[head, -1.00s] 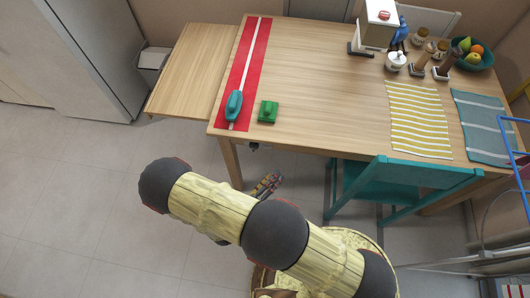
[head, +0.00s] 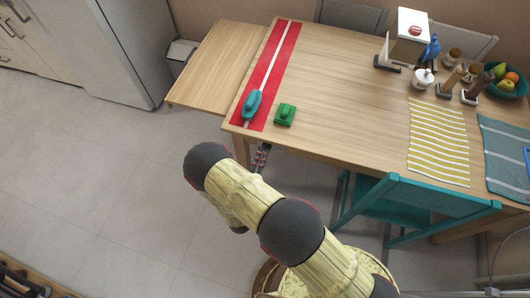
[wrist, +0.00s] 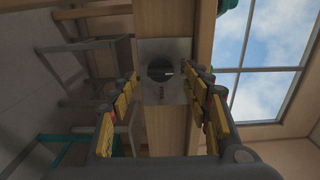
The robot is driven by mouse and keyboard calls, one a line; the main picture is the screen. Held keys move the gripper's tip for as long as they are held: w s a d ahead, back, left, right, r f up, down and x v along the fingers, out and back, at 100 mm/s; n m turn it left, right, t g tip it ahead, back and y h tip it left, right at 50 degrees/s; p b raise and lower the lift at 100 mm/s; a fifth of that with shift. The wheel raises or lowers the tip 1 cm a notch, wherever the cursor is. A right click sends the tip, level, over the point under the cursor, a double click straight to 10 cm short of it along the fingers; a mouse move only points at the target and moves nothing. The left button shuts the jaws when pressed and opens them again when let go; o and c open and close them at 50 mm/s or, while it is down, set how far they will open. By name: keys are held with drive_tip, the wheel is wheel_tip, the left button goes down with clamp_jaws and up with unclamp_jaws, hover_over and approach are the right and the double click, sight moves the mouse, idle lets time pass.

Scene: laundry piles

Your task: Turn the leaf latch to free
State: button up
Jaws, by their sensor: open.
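The leaf latch (wrist: 160,70) shows in the wrist view as a dark round knob with a small light mark toward its right side. It sits on a grey metal plate (wrist: 176,48) fixed to the wooden table's edge. My gripper (wrist: 165,82) is open, with one finger on each side of the latch in the picture and nothing between them; I cannot tell whether they touch it. In the head view my gripper (head: 262,158) is at the table's front edge, below the tabletop. The latch is hidden there. The table leaf (head: 222,62) extends level at the left.
The table (head: 345,85) carries a red runner (head: 285,45), a teal iron-like object (head: 252,104) and a green block (head: 285,114) near the front left edge. A teal chair (head: 420,198) stands at the front right. The floor at left is clear.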

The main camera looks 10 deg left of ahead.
drive_tip(key=w, duration=0.3)
drive_tip(key=shift+w+d, duration=0.1)
drive_tip(key=shift+w, duration=0.05)
drive_tip(key=shift+c, duration=0.7)
drive_tip(key=c, duration=1)
